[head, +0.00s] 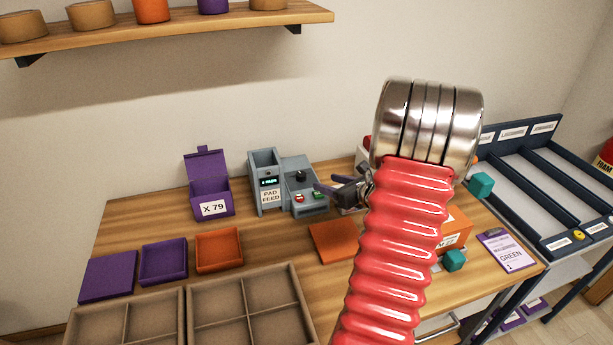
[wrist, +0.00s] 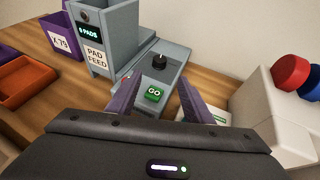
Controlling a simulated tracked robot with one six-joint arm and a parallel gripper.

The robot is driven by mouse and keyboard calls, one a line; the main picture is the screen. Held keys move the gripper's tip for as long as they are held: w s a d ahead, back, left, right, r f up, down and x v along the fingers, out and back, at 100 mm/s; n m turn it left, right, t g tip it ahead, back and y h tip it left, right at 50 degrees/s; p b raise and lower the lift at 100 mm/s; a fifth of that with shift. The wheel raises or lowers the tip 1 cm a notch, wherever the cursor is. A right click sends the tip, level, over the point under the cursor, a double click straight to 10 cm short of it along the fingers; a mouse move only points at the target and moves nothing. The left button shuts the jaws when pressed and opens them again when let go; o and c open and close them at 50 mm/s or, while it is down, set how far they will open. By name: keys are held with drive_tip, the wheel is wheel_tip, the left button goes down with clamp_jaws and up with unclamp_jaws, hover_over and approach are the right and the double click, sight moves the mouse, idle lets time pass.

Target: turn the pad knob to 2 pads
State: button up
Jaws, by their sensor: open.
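The pad feed (wrist: 100,40) is a grey machine with a small lit display that appears to read "0 PADS". It also stands at the back of the table in the head view (head: 265,175). Its black pad knob (wrist: 160,61) sits on the lower right part, with a light mark near its top; it also shows in the head view (head: 300,176). A green GO button (wrist: 154,95) is in front of the knob. My gripper (wrist: 160,88) is open and empty. Its two purple fingers are apart, on either side of the GO button, with the knob beyond the fingertips.
A purple box (head: 210,190) marked X 79 stands left of the feed. An orange tray (head: 219,251) and a purple tray (head: 164,262) lie in front. A white machine with a red knob (wrist: 290,72) stands close on the right.

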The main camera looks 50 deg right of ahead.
sight(302, 174)
drive_tip(key=shift+w+f, duration=0.1)
drive_tip(key=shift+w, duration=0.05)
drive_tip(key=x, duration=1.3)
drive_tip(key=shift+w+f, duration=0.1)
drive_tip(key=shift+w, duration=0.1)
drive_tip(key=shift+c, duration=0.3)
drive_tip(key=c, duration=1)
drive_tip(key=shift+w+a+m+g+h, duration=0.15)
drive_tip(key=shift+m+g+h, duration=0.25)
drive_tip(key=shift+m+h, duration=0.85)
drive_tip(key=shift+h, duration=0.35)
